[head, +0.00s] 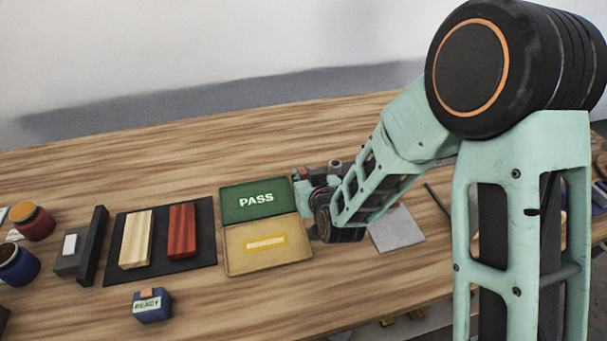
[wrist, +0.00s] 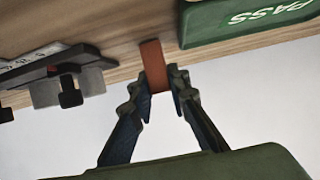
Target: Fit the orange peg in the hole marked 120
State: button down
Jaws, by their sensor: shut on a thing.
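In the wrist view, my gripper (wrist: 158,84) is shut on the orange peg (wrist: 152,60), a plain rectangular block that sticks out past the fingertips. The picture is tilted, and I cannot tell whether the peg's far end touches anything. In the head view, my gripper is mostly hidden behind my arm, beside the green PASS tray, and the peg cannot be made out. No hole marked 120 can be read in either view.
The green PASS tray (head: 231,207) adjoins a tan tray (head: 234,262). A black mat (head: 163,240) holds cream and red blocks. A blue READY box (head: 152,307) stands in front. A grey plate (head: 397,230) lies right. A grey device (wrist: 45,92) shows in the wrist view.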

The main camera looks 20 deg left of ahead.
jog(key=shift+f, duration=0.15)
jog(key=c, duration=1.8)
grip_release()
jog(key=shift+c, duration=0.2)
jog(key=shift+s+d+r, duration=0.1)
jog(key=shift+s+r, duration=0.05)
jog(key=shift+r, duration=0.15)
jog(key=v, duration=0.8)
jog(key=shift+s+d+r, duration=0.1)
jog(key=shift+s+d, duration=0.05)
jog(key=shift+s+d+r+p, duration=0.15)
jog(key=shift+r+p, duration=0.15)
jog(key=shift+p, duration=1.2)
jog(key=shift+r+p, duration=0.1)
jog(key=shift+p, duration=0.4)
